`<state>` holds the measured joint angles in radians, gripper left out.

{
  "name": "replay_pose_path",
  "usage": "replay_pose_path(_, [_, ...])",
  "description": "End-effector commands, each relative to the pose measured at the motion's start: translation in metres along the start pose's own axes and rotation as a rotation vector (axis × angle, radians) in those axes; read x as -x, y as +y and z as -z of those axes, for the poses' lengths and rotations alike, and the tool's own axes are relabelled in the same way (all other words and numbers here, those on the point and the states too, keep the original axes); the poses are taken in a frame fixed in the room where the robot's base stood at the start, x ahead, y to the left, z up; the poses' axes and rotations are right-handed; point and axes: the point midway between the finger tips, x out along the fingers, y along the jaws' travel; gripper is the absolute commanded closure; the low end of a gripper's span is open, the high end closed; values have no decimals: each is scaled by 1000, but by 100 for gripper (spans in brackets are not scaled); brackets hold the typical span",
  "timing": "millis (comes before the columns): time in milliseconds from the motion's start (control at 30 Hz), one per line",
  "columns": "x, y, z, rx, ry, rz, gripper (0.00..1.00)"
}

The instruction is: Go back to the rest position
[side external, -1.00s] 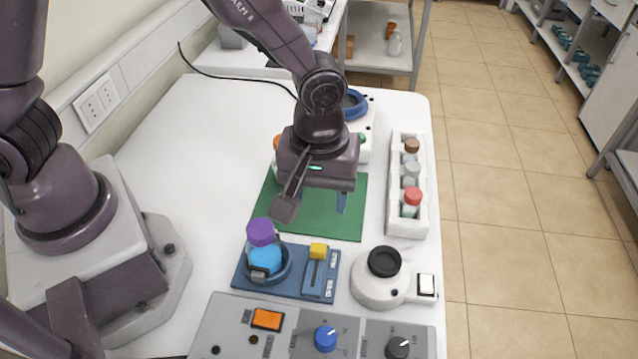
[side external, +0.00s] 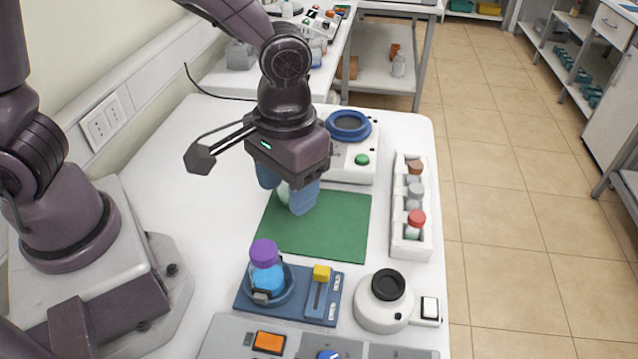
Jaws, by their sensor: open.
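My gripper (side external: 283,195) is open, with its blue fingers pointing down above the left back corner of the green mat (side external: 340,225). A pale, rounded thing (side external: 284,192) shows between and behind the fingers. Most of it is hidden, so I cannot tell what it is or whether the fingers touch it. A purple-capped bottle of blue liquid (side external: 266,276) stands in the round holder of the blue device (side external: 325,310), apart from my gripper.
A white rack (side external: 425,243) of bottles with brown, grey and red caps stands at right. A white device with a blue ring (side external: 348,124) is behind my gripper. A round white device (side external: 376,314) and a grey control panel (side external: 225,335) are in front.

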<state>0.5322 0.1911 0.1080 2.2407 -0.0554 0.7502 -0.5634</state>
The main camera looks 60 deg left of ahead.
Motion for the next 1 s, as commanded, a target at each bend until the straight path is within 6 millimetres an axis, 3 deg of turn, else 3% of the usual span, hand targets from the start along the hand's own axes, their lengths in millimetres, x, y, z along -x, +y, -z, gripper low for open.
replay_pose_path(300, [83, -69, -23, -287, 190, -74, 47])
replay_pose_path(500, [120, -110, -43, -299, 370, -61, 47])
replay_pose_path(733, [146, -133, -52, -198, 519, -50, 47])
replay_pose_path(1000, [149, -137, -52, -174, 533, -47, 47])
